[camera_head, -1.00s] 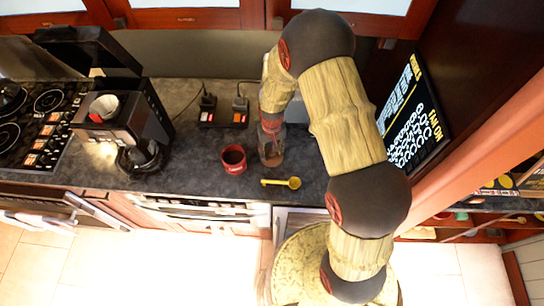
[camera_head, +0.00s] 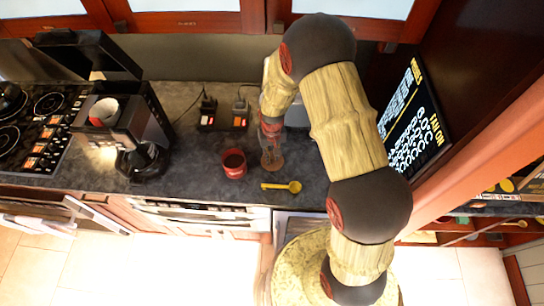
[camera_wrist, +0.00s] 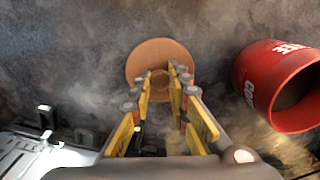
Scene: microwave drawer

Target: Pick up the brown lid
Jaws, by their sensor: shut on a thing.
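The brown lid (camera_wrist: 160,52) is a round, flat disc with a small raised middle, seen from above in the wrist view. It also shows in the head view (camera_head: 272,164), below my gripper (camera_head: 271,143), over the dark counter. In the wrist view my gripper (camera_wrist: 161,78) has its two yellow-padded fingers close together on the middle of the lid. The fingertips hide part of the lid's near side. I cannot tell whether the lid touches the counter.
A red mug (camera_head: 234,163) stands close left of the lid, and to its right in the wrist view (camera_wrist: 262,83). A yellow spoon (camera_head: 282,186) lies near the counter's front edge. A coffee machine (camera_head: 125,125) stands further left. A dark lettered board (camera_head: 412,120) is at right.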

